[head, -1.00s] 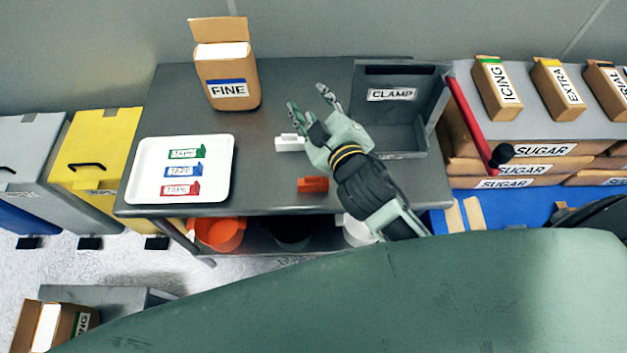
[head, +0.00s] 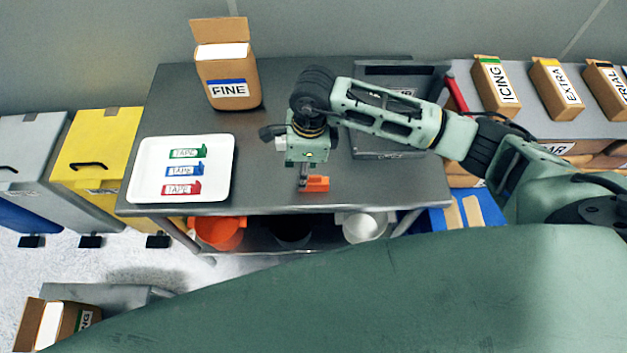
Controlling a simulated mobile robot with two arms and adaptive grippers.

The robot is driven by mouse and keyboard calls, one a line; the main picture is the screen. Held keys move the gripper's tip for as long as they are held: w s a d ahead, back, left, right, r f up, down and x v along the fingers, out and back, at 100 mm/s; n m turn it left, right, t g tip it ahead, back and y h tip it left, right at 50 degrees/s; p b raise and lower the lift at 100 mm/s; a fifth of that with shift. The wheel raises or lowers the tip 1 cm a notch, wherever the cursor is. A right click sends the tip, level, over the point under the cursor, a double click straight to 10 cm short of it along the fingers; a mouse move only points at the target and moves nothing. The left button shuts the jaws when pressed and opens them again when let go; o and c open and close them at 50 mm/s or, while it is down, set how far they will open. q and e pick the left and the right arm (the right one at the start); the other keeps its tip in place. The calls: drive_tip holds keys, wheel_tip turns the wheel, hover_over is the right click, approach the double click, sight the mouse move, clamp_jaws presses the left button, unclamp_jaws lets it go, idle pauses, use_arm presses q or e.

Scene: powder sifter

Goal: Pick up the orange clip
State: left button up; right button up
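The orange clip (head: 317,184) lies on the dark grey table (head: 250,185) near its front edge. My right gripper (head: 304,180) points down at the clip's left end, with a finger overlapping that end in the picture. I cannot tell whether it touches the clip, or whether the fingers are open or shut, as the gripper body hides most of them. My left gripper is out of view.
A white tray (head: 143,180) with green, blue and red tape clips stands at left. A FINE box (head: 228,85) stands behind. The grey CLAMP machine (head: 390,75) with a red lever is at right, partly behind my arm. Bare table lies between tray and gripper.

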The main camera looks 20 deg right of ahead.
sight(313, 177)
drive_tip(key=d, duration=0.1)
drive_tip(key=d+h, duration=0.1)
drive_tip(key=w+d, duration=0.1)
drive_tip(key=shift+d+f, duration=0.2)
drive_tip(key=shift+f, duration=0.1)
drive_tip(key=shift+f+b, duration=0.85)
drive_tip(key=shift+f, duration=0.1)
wheel_tip(313, 177, down, 5)
drive_tip(key=shift+s+a+f+b, duration=0.1)
drive_tip(key=shift+a+b, duration=0.05)
drive_tip(key=shift+b, duration=1.1)
clamp_jaws()
